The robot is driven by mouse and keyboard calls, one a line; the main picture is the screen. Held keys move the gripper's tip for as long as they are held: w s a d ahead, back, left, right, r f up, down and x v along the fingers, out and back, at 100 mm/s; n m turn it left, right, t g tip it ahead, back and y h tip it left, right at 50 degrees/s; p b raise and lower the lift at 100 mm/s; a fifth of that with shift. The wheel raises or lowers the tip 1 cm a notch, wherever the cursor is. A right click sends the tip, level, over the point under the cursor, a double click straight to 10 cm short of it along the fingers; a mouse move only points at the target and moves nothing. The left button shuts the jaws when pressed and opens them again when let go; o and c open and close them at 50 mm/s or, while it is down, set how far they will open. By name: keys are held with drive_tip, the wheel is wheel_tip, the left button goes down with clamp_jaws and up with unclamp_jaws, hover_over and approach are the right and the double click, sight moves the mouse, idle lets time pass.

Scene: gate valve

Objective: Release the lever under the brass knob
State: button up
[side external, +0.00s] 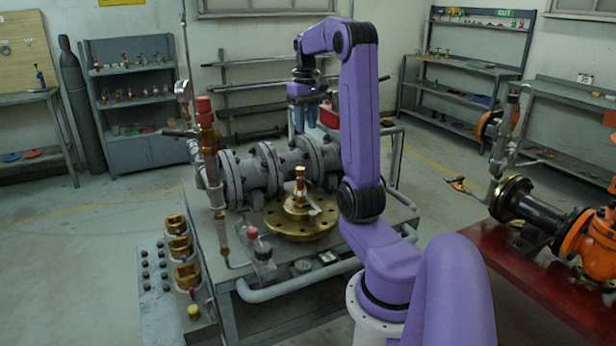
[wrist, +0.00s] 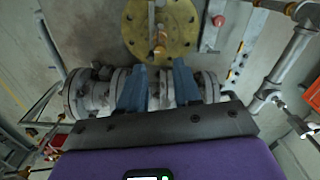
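The brass knob (side external: 300,173) stands upright at the centre of a round brass flange (side external: 285,232) on the grey workbench. A small pale piece, which may be the lever (side external: 314,210), shows beside the knob's base; its exact shape is unclear. In the wrist view, the brass flange (wrist: 130,35) is at the top, with the small knob (wrist: 158,51) near its lower edge and a narrow grey bar (wrist: 152,14) above it. My gripper (side external: 305,128) hangs above and behind the flange, clear of it. Its two blue fingers are apart with nothing between them (wrist: 159,75).
A grey flanged pipe assembly (side external: 255,172) lies behind the flange, beneath my gripper. A vertical pipe with a red cap (side external: 204,104) rises at left. A small red knob (side external: 252,232) stands left of the flange. A red bench with an orange valve (side external: 590,240) is at right.

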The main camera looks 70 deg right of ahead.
approach(308, 182)
wheel_tip(308, 182, down, 8)
drive_tip(key=shift+d, duration=0.15)
idle(0.5)
clamp_jaws()
